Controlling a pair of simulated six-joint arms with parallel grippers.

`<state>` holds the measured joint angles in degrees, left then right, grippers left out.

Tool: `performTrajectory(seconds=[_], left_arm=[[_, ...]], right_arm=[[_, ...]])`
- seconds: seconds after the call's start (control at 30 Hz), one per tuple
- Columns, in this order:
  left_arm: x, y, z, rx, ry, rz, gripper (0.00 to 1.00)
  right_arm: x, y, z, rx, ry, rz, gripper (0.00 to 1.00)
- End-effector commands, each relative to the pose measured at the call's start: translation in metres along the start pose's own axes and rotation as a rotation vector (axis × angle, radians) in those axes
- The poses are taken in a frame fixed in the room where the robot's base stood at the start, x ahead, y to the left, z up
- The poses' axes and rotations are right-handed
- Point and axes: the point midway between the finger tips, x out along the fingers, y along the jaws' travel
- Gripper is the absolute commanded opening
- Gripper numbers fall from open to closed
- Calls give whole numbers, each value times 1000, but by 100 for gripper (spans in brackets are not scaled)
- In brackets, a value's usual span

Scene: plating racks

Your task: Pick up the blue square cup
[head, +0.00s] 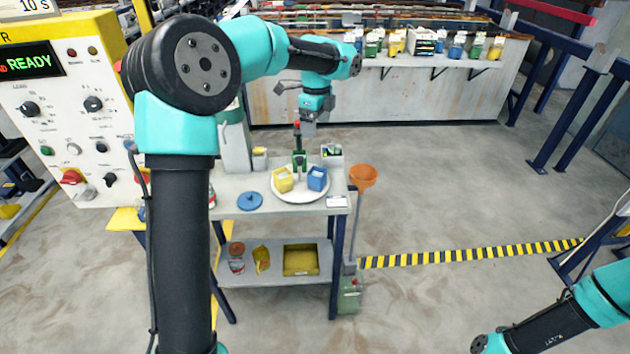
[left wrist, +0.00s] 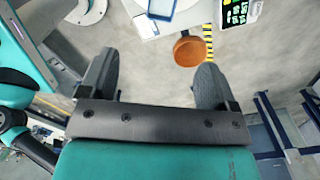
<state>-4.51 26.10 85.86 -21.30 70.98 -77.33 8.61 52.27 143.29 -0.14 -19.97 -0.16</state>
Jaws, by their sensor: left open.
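The blue square cup (head: 317,178) stands on a round white plate (head: 300,197) on a small table. A yellow square cup (head: 282,180) stands just left of it on the same plate. My left gripper (head: 307,128) is above and behind the cups in the head view, apart from them. In the left wrist view my left gripper (left wrist: 156,66) is open, with bare floor between its fingers. A blue-edged shape at the top of that view, cut off by the frame, looks like the blue cup (left wrist: 166,12). My right gripper is out of view; only part of that arm shows.
A blue round lid (head: 249,201) lies left of the plate. An orange funnel (head: 362,176) is beside the table's right edge, and also in the left wrist view (left wrist: 190,51). A green-and-red upright item (head: 298,158) stands behind the cups. A lower shelf (head: 270,268) holds containers.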

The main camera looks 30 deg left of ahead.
Motion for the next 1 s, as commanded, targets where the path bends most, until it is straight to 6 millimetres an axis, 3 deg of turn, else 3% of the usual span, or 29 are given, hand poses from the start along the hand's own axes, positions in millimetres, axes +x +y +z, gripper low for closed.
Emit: performTrajectory(seconds=[0.23,0.8,1.0], left_arm=[[18,0,0,-1,1,3,83],[112,0,-1,-2,2,3,83],[123,0,-1,-1,1,0,83]], right_arm=[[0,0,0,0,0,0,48],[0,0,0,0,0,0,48],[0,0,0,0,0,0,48]])
